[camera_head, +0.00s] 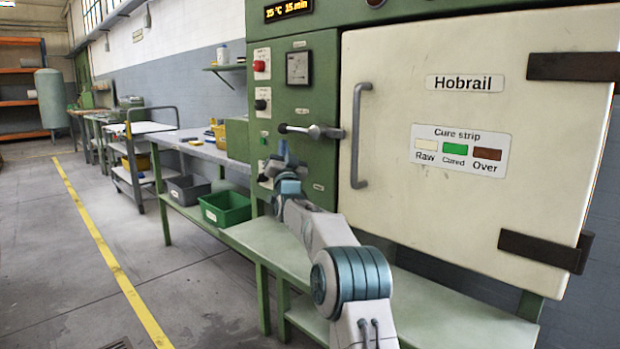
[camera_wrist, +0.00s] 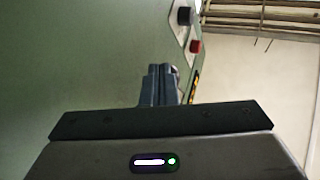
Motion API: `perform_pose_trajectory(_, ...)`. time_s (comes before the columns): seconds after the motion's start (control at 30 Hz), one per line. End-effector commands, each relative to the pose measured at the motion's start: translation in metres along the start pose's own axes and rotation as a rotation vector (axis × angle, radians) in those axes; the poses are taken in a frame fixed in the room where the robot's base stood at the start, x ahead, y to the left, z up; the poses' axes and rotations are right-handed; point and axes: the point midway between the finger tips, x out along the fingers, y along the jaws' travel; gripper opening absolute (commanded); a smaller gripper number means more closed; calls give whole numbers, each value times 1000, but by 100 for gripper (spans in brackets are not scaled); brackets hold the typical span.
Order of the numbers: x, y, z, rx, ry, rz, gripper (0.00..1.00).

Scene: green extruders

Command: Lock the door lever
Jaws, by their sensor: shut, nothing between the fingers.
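The door lever (camera_head: 312,131) is a metal bar on the green oven front, left of the cream door (camera_head: 400,200). The door looks closed against the frame. My gripper (camera_head: 283,148) is just below the lever's left part, in front of the green panel; I cannot tell whether it touches the lever. In the wrist view my gripper's dark fingers (camera_wrist: 161,72) are together and hold nothing. The lever is not clearly visible there.
A grey vertical handle (camera_head: 357,140) stands out from the door, right of the lever. Red (camera_head: 259,66) and black (camera_head: 260,104) knobs sit on the panel's left. A green bench (camera_head: 270,240) runs below. A green bin (camera_head: 225,208) stands at its left. Open floor lies left.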

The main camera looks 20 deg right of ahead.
Motion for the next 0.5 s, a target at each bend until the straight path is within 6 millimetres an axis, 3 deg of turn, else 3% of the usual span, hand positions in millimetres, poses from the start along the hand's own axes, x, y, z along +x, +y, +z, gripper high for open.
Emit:
perform_pose_trajectory(0.2, 7, -23, -1, 11, -7, -17, 0)
perform_pose_trajectory(0.5, 10, -28, -4, 12, -7, -21, 0)
